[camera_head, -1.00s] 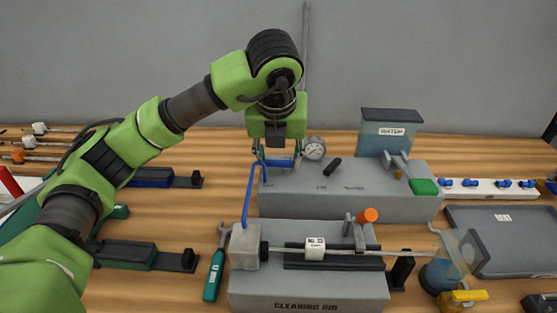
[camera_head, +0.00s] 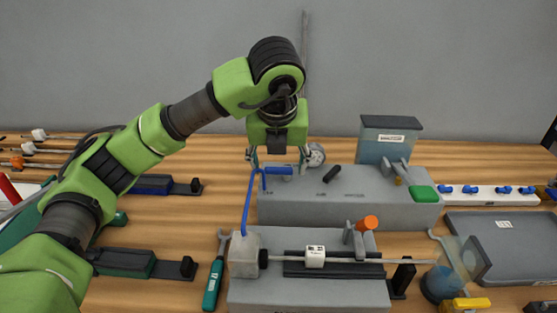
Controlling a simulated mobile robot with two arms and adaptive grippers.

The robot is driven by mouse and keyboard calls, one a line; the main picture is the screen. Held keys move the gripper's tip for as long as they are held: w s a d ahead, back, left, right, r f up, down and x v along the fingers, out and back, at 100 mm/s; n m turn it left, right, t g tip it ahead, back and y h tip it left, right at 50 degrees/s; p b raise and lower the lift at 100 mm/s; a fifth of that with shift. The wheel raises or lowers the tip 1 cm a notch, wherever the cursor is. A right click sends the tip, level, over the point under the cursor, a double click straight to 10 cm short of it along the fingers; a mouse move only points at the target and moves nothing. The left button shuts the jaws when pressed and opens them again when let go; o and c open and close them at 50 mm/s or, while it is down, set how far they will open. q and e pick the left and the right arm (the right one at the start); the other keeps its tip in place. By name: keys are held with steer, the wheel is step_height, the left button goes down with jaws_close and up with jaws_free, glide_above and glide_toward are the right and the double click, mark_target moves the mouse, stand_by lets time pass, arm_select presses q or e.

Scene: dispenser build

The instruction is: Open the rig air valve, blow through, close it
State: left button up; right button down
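The blue valve handle (camera_head: 278,170) lies level, pointing left-right, at the left end of the grey upper box (camera_head: 335,208). My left gripper (camera_head: 279,158) points down over it, with its fingers spread on either side of the handle. The gripper looks open and holds nothing that I can see. A round gauge (camera_head: 316,155) stands just right of the fingers. A blue hose (camera_head: 247,205) runs from the valve area down to the pale block (camera_head: 244,254) on the cleaning rig (camera_head: 308,294). My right gripper is not in view.
A black lever (camera_head: 332,174) and a water tank (camera_head: 388,143) are on the upper box. A rod with a white labelled piece (camera_head: 315,257) lies across the rig. A teal-handled tool (camera_head: 213,284) lies left of it. A grey tray (camera_head: 505,242) is at the right.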

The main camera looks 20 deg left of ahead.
arm_select(q)
steer(key=v, duration=1.2)
steer(key=shift+r, duration=0.1)
